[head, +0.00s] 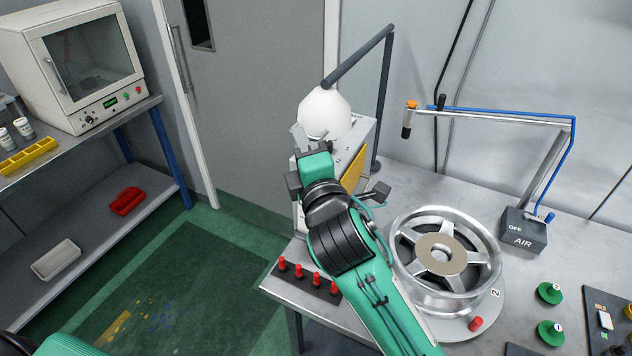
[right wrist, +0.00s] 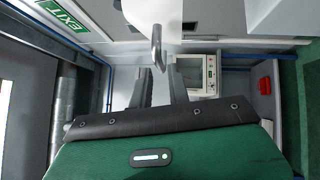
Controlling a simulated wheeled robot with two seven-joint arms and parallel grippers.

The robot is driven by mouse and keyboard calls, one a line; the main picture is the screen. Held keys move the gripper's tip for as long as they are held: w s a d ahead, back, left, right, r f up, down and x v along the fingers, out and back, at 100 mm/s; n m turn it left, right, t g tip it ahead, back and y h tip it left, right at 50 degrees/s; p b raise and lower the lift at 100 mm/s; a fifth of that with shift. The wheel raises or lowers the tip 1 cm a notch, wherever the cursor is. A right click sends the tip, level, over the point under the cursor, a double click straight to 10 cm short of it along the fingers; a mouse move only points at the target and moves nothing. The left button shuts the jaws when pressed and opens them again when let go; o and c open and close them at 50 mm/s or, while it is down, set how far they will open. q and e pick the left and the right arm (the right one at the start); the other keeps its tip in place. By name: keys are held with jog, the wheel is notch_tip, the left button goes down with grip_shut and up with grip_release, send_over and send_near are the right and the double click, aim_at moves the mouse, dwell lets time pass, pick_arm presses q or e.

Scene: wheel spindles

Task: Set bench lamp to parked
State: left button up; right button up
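The bench lamp has a white rounded shade (head: 325,112) on a dark jointed arm (head: 358,57), which runs to an upright post at the back of the bench. The shade hangs over the bench's left end, in front of the grey door. My right gripper (head: 298,135) is just below and left of the shade in the head view; whether it touches cannot be told. In the right wrist view its two fingers (right wrist: 162,85) stand apart, with a curved metal handle (right wrist: 157,45) beyond the gap. No parked marking can be made out. My left gripper is out of view.
A wheel (head: 445,255) lies on the bench right of my right arm. Several red pegs (head: 310,277) stand at the front edge. A box with a yellow panel (head: 353,170) stands behind the gripper. An air-line arm (head: 490,112) reaches over the back right.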

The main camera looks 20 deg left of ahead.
jog(key=b+v, duration=0.2)
jog(key=v, duration=0.8)
jog(key=shift+b, duration=0.35)
jog(key=shift+f, duration=0.1)
